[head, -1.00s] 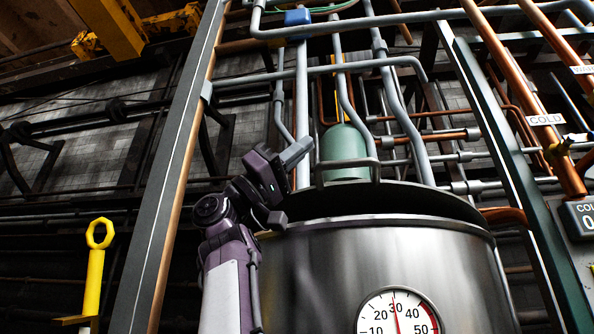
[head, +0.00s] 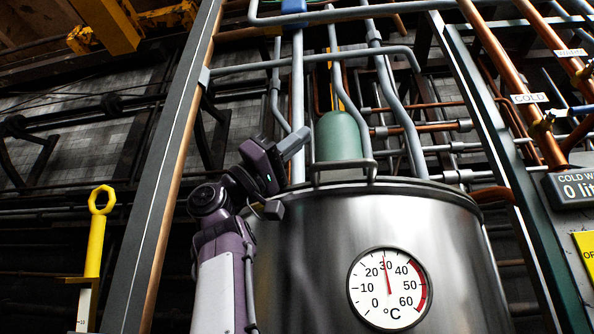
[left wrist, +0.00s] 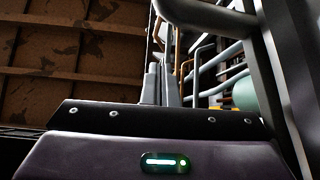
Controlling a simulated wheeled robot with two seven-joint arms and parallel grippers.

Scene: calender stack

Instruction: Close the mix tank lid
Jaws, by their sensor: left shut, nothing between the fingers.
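The mix tank (head: 320,255) is a large shiny steel cylinder in the head view, with a round dial on its front. Its lid (head: 400,184) lies flat along the top rim, seen edge-on from below, with no wide dark gap under it. A grey bar handle (head: 343,164) stands on the lid's front. My left gripper (head: 296,142) is shut and empty, just left of the handle and slightly above the lid's edge. Its closed fingers (left wrist: 162,84) point up in the left wrist view, where a thick grey curved bar (left wrist: 205,15) passes close above. My right gripper is out of view.
The dial (head: 388,288) reads about 30 °C. Grey and copper pipes and a green cylinder (head: 338,137) stand behind the tank. A tall beam (head: 170,180) rises left of my arm. A yellow ring-topped post (head: 97,235) is farther left.

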